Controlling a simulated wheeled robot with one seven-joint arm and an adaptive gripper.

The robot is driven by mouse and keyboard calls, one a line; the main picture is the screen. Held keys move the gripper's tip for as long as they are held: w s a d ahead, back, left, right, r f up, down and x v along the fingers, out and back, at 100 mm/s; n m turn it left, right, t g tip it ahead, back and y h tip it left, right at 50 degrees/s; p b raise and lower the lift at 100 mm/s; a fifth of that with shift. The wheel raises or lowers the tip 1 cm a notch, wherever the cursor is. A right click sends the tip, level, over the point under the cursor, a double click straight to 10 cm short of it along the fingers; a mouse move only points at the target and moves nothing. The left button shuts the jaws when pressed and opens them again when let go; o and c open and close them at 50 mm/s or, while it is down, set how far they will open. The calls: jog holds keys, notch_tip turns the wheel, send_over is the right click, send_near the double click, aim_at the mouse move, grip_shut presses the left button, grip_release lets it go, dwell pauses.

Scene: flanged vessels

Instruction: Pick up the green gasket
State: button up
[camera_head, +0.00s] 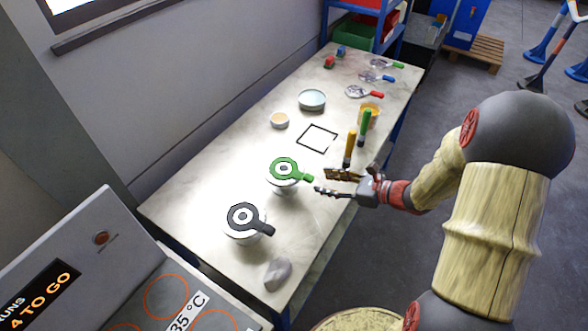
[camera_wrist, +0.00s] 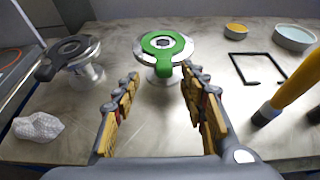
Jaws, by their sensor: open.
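The green gasket (camera_head: 284,168) is a flat ring with a short tab, lying on top of a metal flanged vessel (camera_head: 284,187) at the middle of the table. In the wrist view the green gasket (camera_wrist: 163,44) is straight ahead, its tab (camera_wrist: 163,68) pointing toward me. My gripper (camera_head: 328,183) is open and empty, to the right of the gasket in the head view. In the wrist view my gripper (camera_wrist: 161,78) has one finger on each side of the line to the tab; the tab lies at or just beyond the fingertips. I cannot tell if they touch it.
A second vessel with a dark gasket (camera_head: 244,217) stands nearer left. A crumpled grey lump (camera_head: 278,273) lies near the front edge. Yellow-handled (camera_head: 348,149) and green-handled (camera_head: 365,127) tools stand to the right. A black square outline (camera_head: 318,138) and bowls (camera_head: 312,99) are farther back.

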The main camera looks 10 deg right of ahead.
aim_at(308, 175)
jog(key=x, duration=0.2)
jog(key=shift+w+a+f+b, duration=0.2)
jog(key=shift+w+b, duration=0.1)
jog(key=x, duration=0.3)
jog(key=b+x, duration=0.1)
jog(key=x, duration=0.1)
jog(key=shift+w+d+r, duration=0.1)
jog(key=shift+w+r, duration=0.2)
jog(key=shift+r, duration=0.1)
jog(key=c, duration=0.3)
jog(key=c, duration=0.7)
grip_shut()
